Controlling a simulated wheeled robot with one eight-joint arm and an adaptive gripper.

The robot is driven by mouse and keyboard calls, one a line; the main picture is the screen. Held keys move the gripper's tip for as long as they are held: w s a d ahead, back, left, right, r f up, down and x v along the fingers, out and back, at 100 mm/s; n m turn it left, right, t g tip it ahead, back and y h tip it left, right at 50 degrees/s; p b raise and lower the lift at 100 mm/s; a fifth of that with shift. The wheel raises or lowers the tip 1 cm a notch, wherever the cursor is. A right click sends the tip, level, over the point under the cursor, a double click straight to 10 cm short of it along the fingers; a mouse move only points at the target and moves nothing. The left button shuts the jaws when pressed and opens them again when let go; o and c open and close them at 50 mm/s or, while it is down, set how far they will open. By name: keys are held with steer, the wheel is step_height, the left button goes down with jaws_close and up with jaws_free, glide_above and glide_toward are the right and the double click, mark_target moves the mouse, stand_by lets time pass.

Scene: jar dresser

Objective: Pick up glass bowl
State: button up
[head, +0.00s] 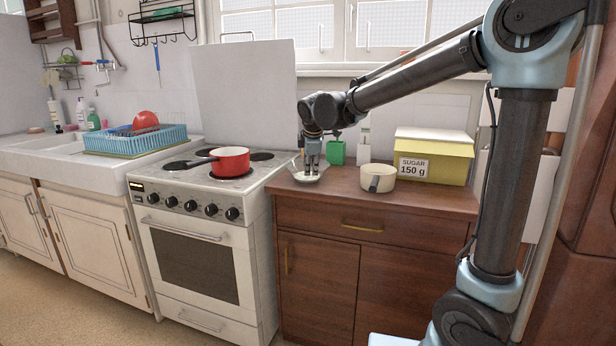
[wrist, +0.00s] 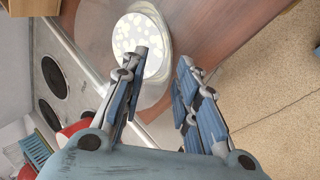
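The glass bowl (head: 301,177) stands on the left end of the brown wooden dresser top (head: 342,187). It is clear, with a pale speckled round patch at its bottom. In the wrist view the bowl (wrist: 96,37) lies beyond the fingertips. My gripper (head: 311,170) points down at the bowl, and in the wrist view its fingers (wrist: 163,60) are spread apart. There the left finger overlaps the bowl and the right finger lies just outside its right edge, with the rim showing between them. I cannot tell whether either finger touches the glass.
A cream pot (head: 378,179), a green container (head: 337,153) and a yellow sugar box (head: 436,160) stand to the right or behind. The white stove (head: 200,240) with a red pan (head: 230,161) adjoins on the left. The dresser's front edge is close to the bowl.

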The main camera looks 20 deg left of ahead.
mark_target(308, 182)
steer(key=shift+s+a+x, duration=0.1)
steer(key=shift+x, duration=1.4)
steer(key=shift+s+a+x, duration=0.1)
steer(key=shift+s+x, duration=0.05)
steer(key=shift+x, duration=1.3)
jaws_close()
